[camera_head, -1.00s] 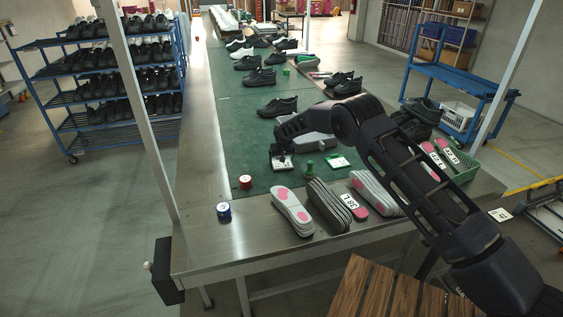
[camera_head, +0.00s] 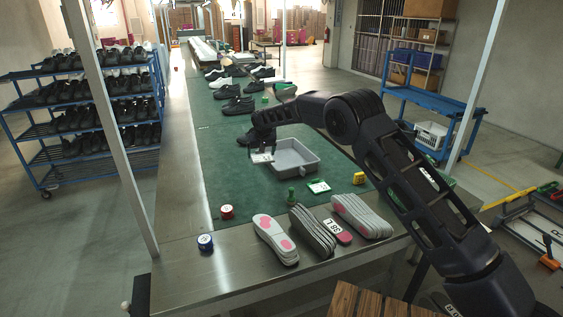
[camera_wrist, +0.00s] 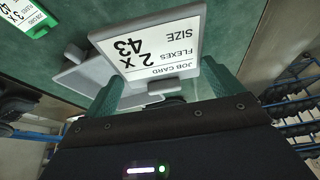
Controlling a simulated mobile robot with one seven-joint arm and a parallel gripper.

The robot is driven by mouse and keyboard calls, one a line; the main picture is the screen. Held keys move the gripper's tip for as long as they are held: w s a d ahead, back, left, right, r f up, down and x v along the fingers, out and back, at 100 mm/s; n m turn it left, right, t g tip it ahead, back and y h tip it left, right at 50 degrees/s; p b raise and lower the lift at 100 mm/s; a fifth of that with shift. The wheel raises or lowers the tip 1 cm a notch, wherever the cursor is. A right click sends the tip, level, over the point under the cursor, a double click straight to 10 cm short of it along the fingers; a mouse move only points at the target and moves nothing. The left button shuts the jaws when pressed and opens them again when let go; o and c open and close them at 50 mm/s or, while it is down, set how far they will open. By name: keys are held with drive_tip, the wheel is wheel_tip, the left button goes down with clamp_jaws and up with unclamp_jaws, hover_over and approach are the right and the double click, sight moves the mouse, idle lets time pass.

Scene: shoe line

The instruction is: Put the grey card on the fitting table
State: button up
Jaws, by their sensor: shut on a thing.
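The grey card (camera_wrist: 150,48) has a grey frame and a white face reading "JOB CARD, FLEXES 2 x 43 SIZE", upside down in the wrist view. My gripper (camera_wrist: 162,92) is shut on its grey tab between two green fingers. In the head view my gripper (camera_head: 262,146) holds the card (camera_head: 262,158) above the green mat, in front of the left end of a grey tray (camera_head: 312,171). The long metal table (camera_head: 225,262) carries this mat. I cannot tell which surface is the fitting table.
A green card (camera_head: 318,187), a yellow card (camera_head: 360,178), a green peg (camera_head: 291,196), red (camera_head: 227,212) and blue (camera_head: 205,242) round pieces and several insoles (camera_head: 275,239) lie near the table's front. Black shoes (camera_head: 238,106) stand farther back. A slatted wooden surface (camera_head: 372,302) is at the bottom.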

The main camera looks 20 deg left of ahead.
drive_tip(key=shift+r, duration=0.25)
drive_tip(key=shift+w+d, duration=0.2)
drive_tip(key=w+d+m+h, duration=0.15)
drive_tip(key=w+d, duration=0.45)
drive_tip(key=d, duration=0.7)
drive_tip(key=w+d+r+m+t, duration=0.1)
drive_tip(key=w+d+m, duration=0.1)
drive_tip(key=w+d, duration=0.8)
drive_tip(key=w+d+m, duration=0.1)
drive_tip(key=w+d, duration=0.2)
drive_tip(key=d, duration=1.3)
drive_tip(key=d+m+h, duration=0.1)
drive_tip(key=d+m, duration=0.2)
drive_tip(key=d, duration=1.9)
drive_tip(key=s+d+m+h, duration=0.15)
drive_tip(key=s+d, duration=0.35)
drive_tip(key=d, duration=0.6)
drive_tip(key=s+d+f+m, duration=0.15)
drive_tip(key=s+d, duration=0.35)
drive_tip(key=d, duration=0.6)
drive_tip(key=s+d+r+m+h, duration=0.15)
drive_tip(key=s+d, duration=0.45)
drive_tip(key=d, duration=0.6)
drive_tip(key=shift+m+y, duration=0.3)
drive_tip(key=shift+y, duration=0.15)
drive_tip(key=f, duration=2)
drive_tip(key=shift+w+a+f, duration=0.2)
drive_tip(key=shift+f, duration=0.15)
